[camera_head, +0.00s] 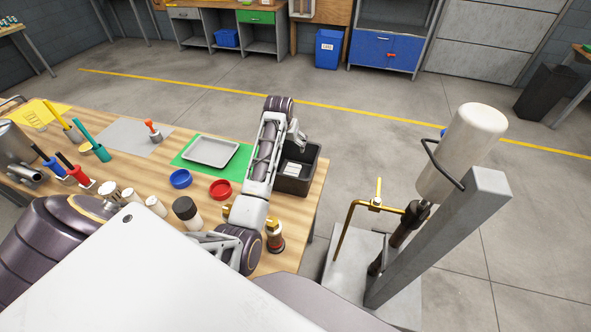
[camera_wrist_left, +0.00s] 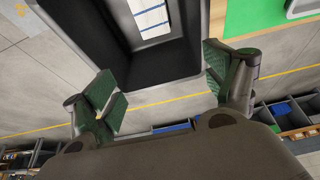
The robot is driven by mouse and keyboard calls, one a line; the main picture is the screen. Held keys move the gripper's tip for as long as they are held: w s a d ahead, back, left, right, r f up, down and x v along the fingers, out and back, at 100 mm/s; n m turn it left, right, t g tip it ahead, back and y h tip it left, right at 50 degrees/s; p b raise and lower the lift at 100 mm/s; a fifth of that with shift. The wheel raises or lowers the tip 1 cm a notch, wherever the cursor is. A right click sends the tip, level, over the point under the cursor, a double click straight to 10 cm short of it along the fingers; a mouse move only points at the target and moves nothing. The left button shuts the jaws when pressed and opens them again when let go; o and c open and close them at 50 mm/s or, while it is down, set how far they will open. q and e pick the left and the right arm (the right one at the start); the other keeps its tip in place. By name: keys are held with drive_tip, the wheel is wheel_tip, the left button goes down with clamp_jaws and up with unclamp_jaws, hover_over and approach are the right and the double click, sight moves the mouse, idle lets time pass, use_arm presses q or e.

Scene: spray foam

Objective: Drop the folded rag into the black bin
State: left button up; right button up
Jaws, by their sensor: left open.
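The black bin (camera_head: 308,160) stands at the right end of the wooden table. The folded rag (camera_head: 293,169), white with dark stripes, lies inside it. In the left wrist view the rag (camera_wrist_left: 151,18) shows pale with blue stripes, within the dark walls of the bin (camera_wrist_left: 185,40). My left gripper (camera_head: 299,141) is at the bin's far side, over or beside its rim. In the wrist view its green-padded fingers (camera_wrist_left: 166,90) are apart with nothing between them. The rag is apart from the fingers. My right gripper is in neither view.
A grey tray (camera_head: 210,151) on a green mat, red and blue rings and several bottles stand left of the bin. A frame with a white cylinder (camera_head: 462,150) stands right of the table. A dark floor bin (camera_head: 545,93) is far right.

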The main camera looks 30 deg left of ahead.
use_arm(q)
drive_tip(key=shift+r, duration=0.15)
drive_tip(key=v, duration=1.1)
drive_tip(key=shift+s+r, duration=0.25)
drive_tip(key=shift+r, duration=0.05)
drive_tip(key=shift+d+f, duration=0.1)
drive_tip(key=shift+d, duration=0.1)
idle(0.7)
